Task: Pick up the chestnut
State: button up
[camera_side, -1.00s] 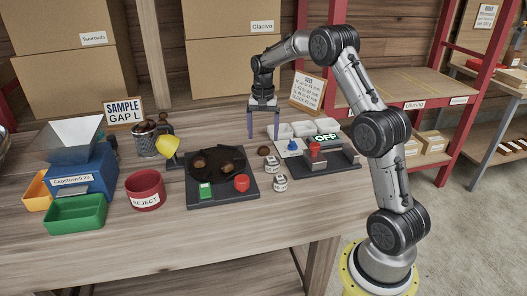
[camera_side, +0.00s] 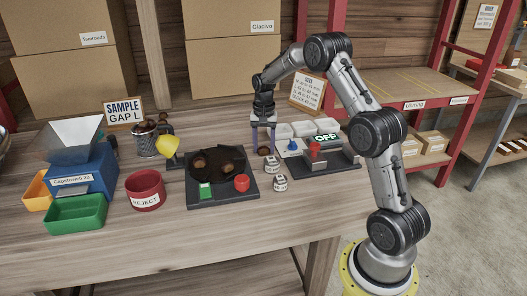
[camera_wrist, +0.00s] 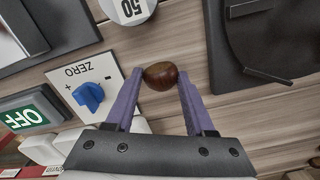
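The chestnut (camera_side: 264,151) is small, round and brown. It lies on the wooden table between the dark plate with the round dish and the scale. In the wrist view the chestnut (camera_wrist: 161,75) shows between the tips of my two purple fingers. My gripper (camera_side: 264,150) is low over the table, pointing down, with one finger on each side of the chestnut. In the wrist view my gripper (camera_wrist: 161,72) looks open, with the fingertips close to the chestnut's sides. I cannot tell whether either finger touches it.
Two labelled weights (camera_side: 280,183) stand just in front of the chestnut. The dark plate (camera_side: 222,202) with a round dish is on the left. The scale (camera_side: 325,163) with an OFF sign and a blue ZERO knob (camera_wrist: 89,96) is on the right. White trays (camera_side: 304,128) stand behind.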

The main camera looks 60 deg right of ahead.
grip_shut()
jog(key=shift+r, duration=0.1)
